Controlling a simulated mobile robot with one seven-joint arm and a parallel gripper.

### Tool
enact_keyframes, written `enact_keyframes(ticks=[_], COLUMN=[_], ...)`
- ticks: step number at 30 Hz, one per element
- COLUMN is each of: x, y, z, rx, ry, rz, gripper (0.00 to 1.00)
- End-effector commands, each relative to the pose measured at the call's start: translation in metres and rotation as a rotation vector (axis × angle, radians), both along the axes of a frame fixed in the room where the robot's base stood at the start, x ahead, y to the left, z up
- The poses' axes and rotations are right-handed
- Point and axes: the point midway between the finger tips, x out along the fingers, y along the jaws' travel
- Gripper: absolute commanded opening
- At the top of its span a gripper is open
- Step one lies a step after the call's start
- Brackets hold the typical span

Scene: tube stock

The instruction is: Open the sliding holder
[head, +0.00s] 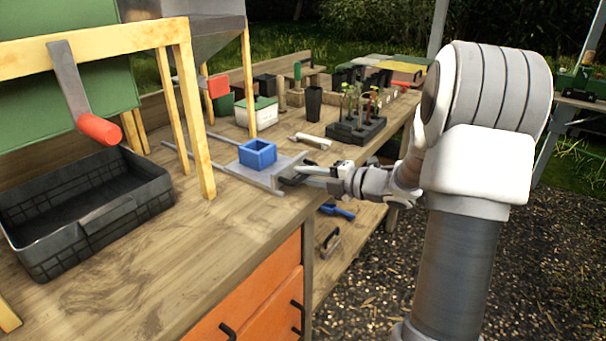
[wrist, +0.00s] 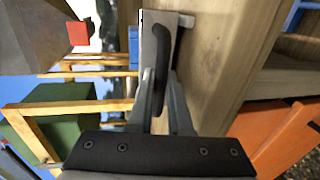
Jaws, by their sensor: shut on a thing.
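The sliding holder is a grey plate (head: 238,169) on thin rails on the wooden bench, with a square blue open box (head: 258,154) on it. My gripper (head: 290,178) is at the plate's right end, near the bench's front edge. In the wrist view, my gripper (wrist: 157,98) is shut on the dark handle (wrist: 161,50), one finger on each side of it. The grey holder (wrist: 152,20) shows behind the handle, and part of the blue box (wrist: 133,45) shows to its left. In the head view the handle is mostly hidden by my gripper.
A wooden frame (head: 187,100) carrying a grey hopper (head: 200,30) stands over the rails. A black crate (head: 85,210) is at the left. A pale cylinder (head: 313,141) and a black seedling tray (head: 355,132) lie beyond the holder. Orange drawers (head: 255,300) are below.

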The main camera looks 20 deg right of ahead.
Motion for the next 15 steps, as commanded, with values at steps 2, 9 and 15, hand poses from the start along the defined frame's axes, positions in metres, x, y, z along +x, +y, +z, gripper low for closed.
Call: enact_keyframes(ticks=[2,9,15], x=[0.0005,0.0005,-0.0011], y=[-0.0007,-0.0004,-0.0015], z=[0.0010,0.0007,0.0010], rx=[-0.001,0.000,0.000], ry=[-0.003,-0.001,0.000], rz=[-0.002,-0.001,-0.001], gripper=[0.00,0.30,0.30])
